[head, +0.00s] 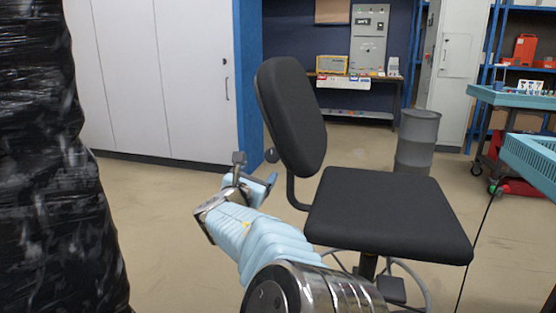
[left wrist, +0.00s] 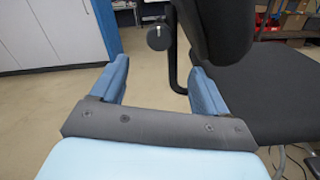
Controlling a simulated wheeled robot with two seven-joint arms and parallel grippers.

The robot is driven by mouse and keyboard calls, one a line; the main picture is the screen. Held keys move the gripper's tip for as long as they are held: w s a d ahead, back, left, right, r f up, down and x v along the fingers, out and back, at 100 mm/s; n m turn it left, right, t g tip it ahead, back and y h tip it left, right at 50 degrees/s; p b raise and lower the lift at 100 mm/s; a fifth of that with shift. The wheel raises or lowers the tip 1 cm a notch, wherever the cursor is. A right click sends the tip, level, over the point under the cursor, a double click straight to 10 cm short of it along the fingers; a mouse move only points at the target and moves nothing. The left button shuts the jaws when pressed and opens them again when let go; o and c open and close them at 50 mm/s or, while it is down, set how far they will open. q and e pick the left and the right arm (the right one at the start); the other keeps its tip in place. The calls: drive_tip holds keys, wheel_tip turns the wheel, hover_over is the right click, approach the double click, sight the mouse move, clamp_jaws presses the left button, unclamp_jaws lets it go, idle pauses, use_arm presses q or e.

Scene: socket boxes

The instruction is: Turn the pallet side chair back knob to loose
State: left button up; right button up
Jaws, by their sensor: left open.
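A black office chair has an upright backrest (head: 292,115) and a flat seat (head: 388,214). Its round dark knob (head: 271,155) sticks out to the left of the backrest's lower part. In the left wrist view the knob (left wrist: 159,37) shows a pale mark on its face, beside the chair's black support bar. My left gripper (head: 256,172) is open and empty, a little below and left of the knob in the head view. In the left wrist view its two blue fingers (left wrist: 157,82) are spread apart, with the knob beyond their tips. My right gripper is not in view.
A pallet load wrapped in black film (head: 50,170) stands at the left. White cabinets (head: 160,75) line the back. A grey drum (head: 417,140) stands behind the chair, and a cart with a blue tray (head: 510,98) is at the right. Bare floor lies between load and chair.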

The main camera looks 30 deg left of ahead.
sight(272, 157)
use_arm(q)
drive_tip(key=p+x, duration=0.1)
drive_tip(key=x, duration=1.2)
drive_tip(key=shift+w+a+p, duration=0.2)
drive_tip(key=shift+w+p, duration=0.05)
drive_tip(key=shift+p, duration=0.15)
drive_tip(key=c, duration=1)
